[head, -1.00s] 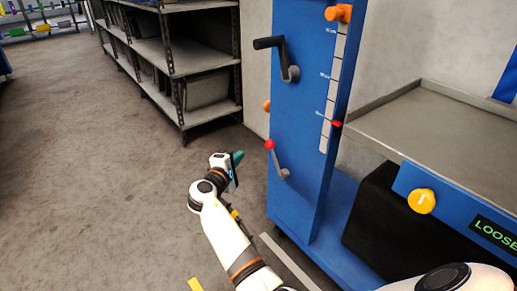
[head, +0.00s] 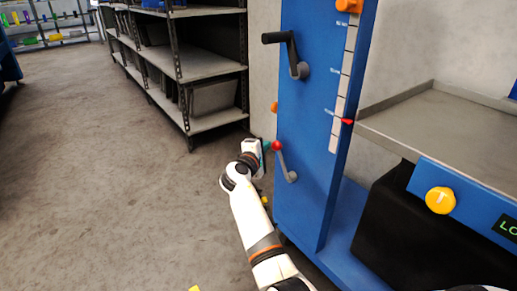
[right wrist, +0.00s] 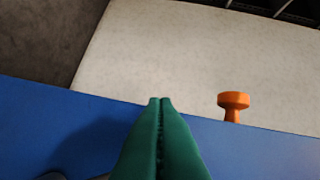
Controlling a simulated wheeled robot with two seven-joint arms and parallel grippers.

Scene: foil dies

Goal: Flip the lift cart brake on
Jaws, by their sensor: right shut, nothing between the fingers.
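The lift cart's blue upright (head: 315,100) stands right of centre in the head view. On its lower face is a short grey lever (head: 288,165) with a red ball end (head: 277,145), tilted up and left. No label marks it as the brake. My right gripper (head: 266,147) is close beside the red ball, on its left; I cannot tell whether they touch. In the right wrist view its green fingers (right wrist: 160,102) are shut and empty, pointing over the blue upright's edge; the red ball does not show there. My left gripper is not in view.
Above the lever is a crank with a black handle (head: 278,37). An orange knob (right wrist: 233,105) sticks out from the upright's edge. A yellow knob (head: 440,200) sits beside a partly cut-off display under the grey platform (head: 450,130). Shelves (head: 205,65) stand behind; floor at left is clear.

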